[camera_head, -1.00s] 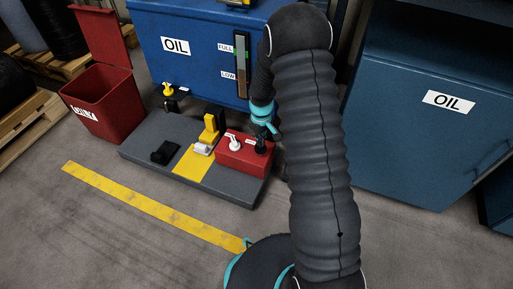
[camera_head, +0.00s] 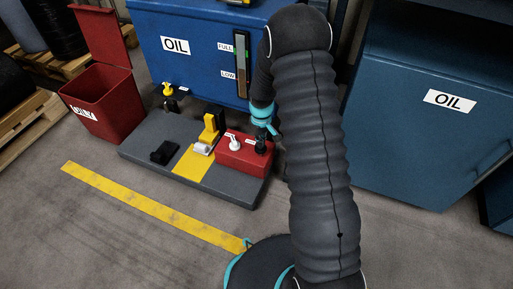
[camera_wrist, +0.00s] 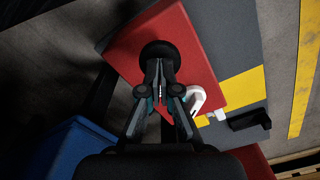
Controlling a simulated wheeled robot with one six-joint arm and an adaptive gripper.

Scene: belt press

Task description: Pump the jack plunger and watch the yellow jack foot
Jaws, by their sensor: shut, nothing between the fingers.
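The red jack box (camera_head: 238,160) sits on the grey base plate. Its black round plunger (camera_wrist: 158,50) shows in the wrist view at the box's corner. My gripper (camera_wrist: 160,72) is shut and empty, its fingertips over the plunger's top and seemingly touching it. In the head view my gripper (camera_head: 266,131) is small and dark above the plunger, hiding part of it. A white curved lever (camera_head: 234,144) stands on the box beside the plunger. The yellow jack foot (camera_head: 210,127) stands upright left of the box, with a pale roller-like piece (camera_head: 203,149) in front; its exact height is hard to tell.
A blue oil tank (camera_head: 200,60) with a level gauge (camera_head: 241,62) stands behind. A small black block (camera_head: 164,152) lies on the plate (camera_head: 145,137). A red bin (camera_head: 100,100) is at left, a blue oil cabinet (camera_head: 420,140) at right. The floor in front is clear.

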